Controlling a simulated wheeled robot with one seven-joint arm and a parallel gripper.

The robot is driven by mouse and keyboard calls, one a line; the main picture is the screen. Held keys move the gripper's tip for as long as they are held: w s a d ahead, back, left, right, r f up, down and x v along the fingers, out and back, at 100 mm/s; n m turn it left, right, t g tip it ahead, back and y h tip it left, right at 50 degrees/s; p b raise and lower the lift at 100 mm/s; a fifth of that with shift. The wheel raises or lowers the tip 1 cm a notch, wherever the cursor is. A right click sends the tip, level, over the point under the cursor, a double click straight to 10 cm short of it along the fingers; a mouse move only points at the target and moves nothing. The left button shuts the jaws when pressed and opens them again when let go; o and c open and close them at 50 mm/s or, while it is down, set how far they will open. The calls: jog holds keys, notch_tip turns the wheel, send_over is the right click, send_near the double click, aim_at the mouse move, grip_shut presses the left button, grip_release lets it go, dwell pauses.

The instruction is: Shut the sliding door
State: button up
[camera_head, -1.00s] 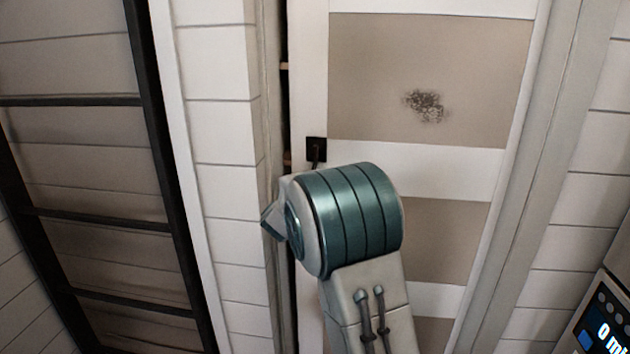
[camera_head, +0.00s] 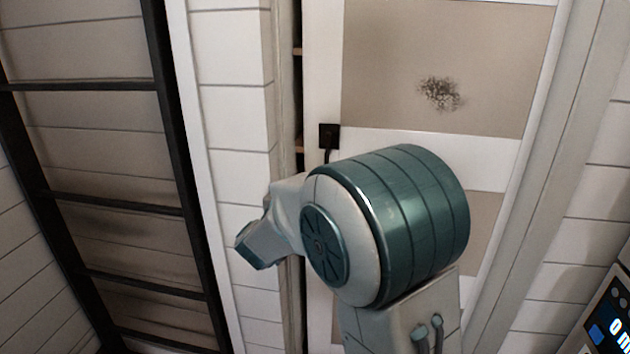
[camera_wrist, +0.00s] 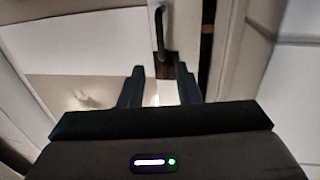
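The sliding door (camera_head: 475,160) is white with beige panels and a dark speckled patch. A narrow dark gap (camera_head: 298,90) shows along its left edge, with shelf edges behind, so it stands slightly open. Its dark handle (camera_head: 329,137) is near that edge. In the wrist view the handle (camera_wrist: 161,38) lies just ahead of my gripper (camera_wrist: 160,78), roughly in line with the space between its fingers. The two fingers are apart and I see nothing held; contact with the handle cannot be told. In the head view my arm hides the fingers and the lower door.
A white plank wall (camera_head: 235,120) stands left of the gap, with a black-framed rack or ladder (camera_head: 165,130) farther left. A grey door frame (camera_head: 545,170) runs down the right. An appliance with a lit display (camera_head: 608,320) is at the lower right.

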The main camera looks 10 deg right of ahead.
aim_at(342, 138)
jog(key=shift+s+a, duration=0.25)
jog(key=shift+s, duration=0.2)
jog(key=shift+c, duration=0.3)
jog(key=c, duration=0.6)
jog(key=w+d+r+m+t+y+p, duration=0.2)
jog(key=w+d+r+t+p, duration=0.1)
jog(key=r, duration=0.5)
jog(key=w+d+t, duration=0.1)
jog(key=d+t, duration=0.1)
jog(key=d, duration=0.1)
jog(key=shift+w+d+r+m+p, duration=0.3)
jog(key=shift+d+r+m, duration=0.1)
jog(key=w+d+r+t+y+p, duration=0.1)
jog(key=d+r+t+y+p, duration=0.1)
jog(key=d+r+y+p, duration=0.3)
jog(key=s+d+f+m+g+y+p, duration=0.2)
jog(key=s+d+f+m+g+y, duration=0.35)
jog(key=y, duration=0.45)
jog(key=shift+n+t, duration=0.35)
jog(key=shift+n, duration=0.5)
jog(key=x, duration=0.6)
jog(key=d+p+x, duration=0.1)
jog(key=x, duration=0.2)
jog(key=shift+w+f, duration=0.25)
jog(key=shift+w, duration=0.15)
jog(key=shift+w+a, duration=0.4)
jog(key=shift+a, duration=0.45)
jog(key=shift+w+a, duration=0.4)
jog(key=shift+a, duration=0.45)
